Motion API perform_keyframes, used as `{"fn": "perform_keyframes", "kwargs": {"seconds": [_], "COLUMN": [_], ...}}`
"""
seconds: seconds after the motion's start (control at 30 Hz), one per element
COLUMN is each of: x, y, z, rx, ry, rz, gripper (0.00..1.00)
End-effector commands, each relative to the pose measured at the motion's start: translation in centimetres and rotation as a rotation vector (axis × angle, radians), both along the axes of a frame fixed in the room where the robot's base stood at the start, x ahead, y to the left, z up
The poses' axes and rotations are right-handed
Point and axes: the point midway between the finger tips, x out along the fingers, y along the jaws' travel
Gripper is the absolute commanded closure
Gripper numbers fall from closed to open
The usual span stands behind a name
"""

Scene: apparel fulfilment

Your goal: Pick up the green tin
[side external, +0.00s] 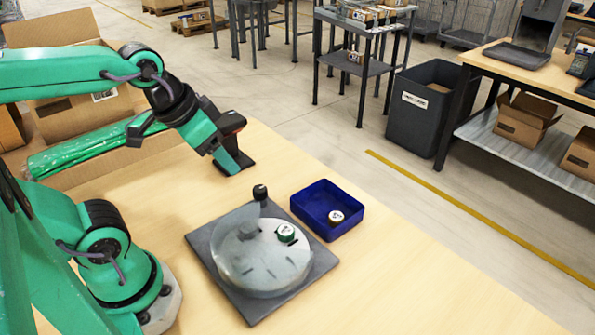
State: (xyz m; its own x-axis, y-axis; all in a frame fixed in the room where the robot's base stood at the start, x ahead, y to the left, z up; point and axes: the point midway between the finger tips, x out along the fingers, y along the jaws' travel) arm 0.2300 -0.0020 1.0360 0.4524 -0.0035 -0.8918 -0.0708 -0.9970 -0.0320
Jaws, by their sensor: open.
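The green tin (286,234) is small and round with a white top. It sits on the right part of a pale round turntable (262,270), near its edge. A clear curved guard (232,233) stands at the left and back of the turntable, and the tin is outside its tall part. My gripper (226,162) is open and apart from the tin, up and to the left of the turntable. Its jaws are partly hard to make out against the dark object behind. I see nothing held in it.
The turntable rests on a dark grey square plate (322,262) with a black knob (260,192) at its back. A blue tray (306,208) beside it holds another tin (336,217). The right tabletop is clear.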

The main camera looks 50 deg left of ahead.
Motion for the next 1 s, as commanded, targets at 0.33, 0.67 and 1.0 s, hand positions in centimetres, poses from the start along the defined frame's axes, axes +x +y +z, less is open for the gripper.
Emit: {"fn": "perform_keyframes", "kwargs": {"seconds": [0.33,0.67,1.0], "x": [3.2,6.6,9.2], "y": [-1.2,-2.9,-4.8], "z": [-2.2,-6.0,-10.9], "rx": [0.156,0.292,0.373], "ry": [0.121,0.241,0.33], "rz": [-0.397,-0.891,-1.4], "gripper": [0.39,0.39,0.39]}}
